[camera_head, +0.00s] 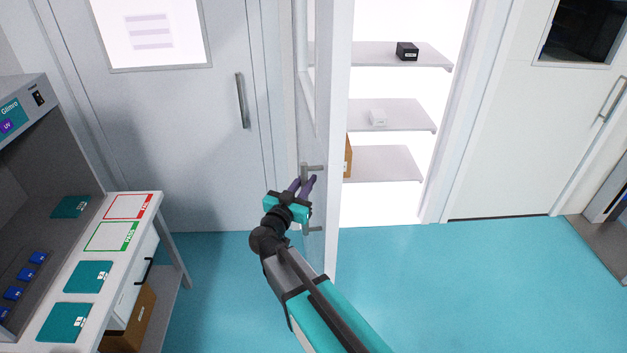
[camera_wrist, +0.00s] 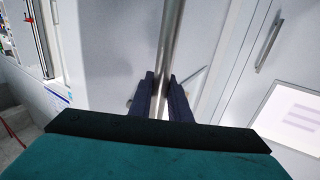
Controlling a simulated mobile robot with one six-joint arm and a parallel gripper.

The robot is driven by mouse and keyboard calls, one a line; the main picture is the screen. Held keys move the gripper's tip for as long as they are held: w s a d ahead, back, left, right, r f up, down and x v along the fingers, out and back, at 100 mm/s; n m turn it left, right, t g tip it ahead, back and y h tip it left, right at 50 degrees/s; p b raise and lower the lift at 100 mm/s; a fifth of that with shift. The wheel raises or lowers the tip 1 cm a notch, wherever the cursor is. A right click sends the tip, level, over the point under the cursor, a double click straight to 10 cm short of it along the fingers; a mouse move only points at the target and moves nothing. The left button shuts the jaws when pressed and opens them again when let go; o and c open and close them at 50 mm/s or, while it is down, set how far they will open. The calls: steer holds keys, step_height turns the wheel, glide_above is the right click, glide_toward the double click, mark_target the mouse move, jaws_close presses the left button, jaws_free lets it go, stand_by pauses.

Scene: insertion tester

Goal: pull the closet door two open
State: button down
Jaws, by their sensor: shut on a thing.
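The closet door (camera_head: 335,130) stands swung open, seen nearly edge-on in the head view, with a bright closet behind it on the right. Its grey bar handle (camera_head: 311,168) is on the door's left-facing side. My gripper (camera_head: 307,184) is at this handle with its dark purple fingers. In the wrist view the fingers (camera_wrist: 163,84) lie on both sides of the metal handle bar (camera_wrist: 170,45) and are shut on it. The part of the bar between the fingers is partly hidden.
A closed door (camera_head: 185,120) with a bar handle is on the left, another (camera_head: 500,130) on the right. A workbench (camera_head: 75,325) stands at left. The teal floor (camera_head: 450,290) at right is clear.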

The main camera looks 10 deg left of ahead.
steer(key=shift+s+d+f, duration=0.2)
steer(key=shift+d+f, duration=0.05)
steer(key=shift+f, duration=0.15)
steer(key=c, duration=1.8)
jaws_free()
steer(key=shift+o, duration=0.8)
steer(key=shift+s+r, duration=0.2)
steer(key=shift+r, duration=0.1)
steer(key=shift+w, duration=0.15)
steer(key=shift+a, duration=0.1)
steer(key=s+a+b, duration=0.2)
steer(key=s+b, duration=0.3)
steer(key=s, duration=0.8)
steer(key=shift+s+a, duration=0.3)
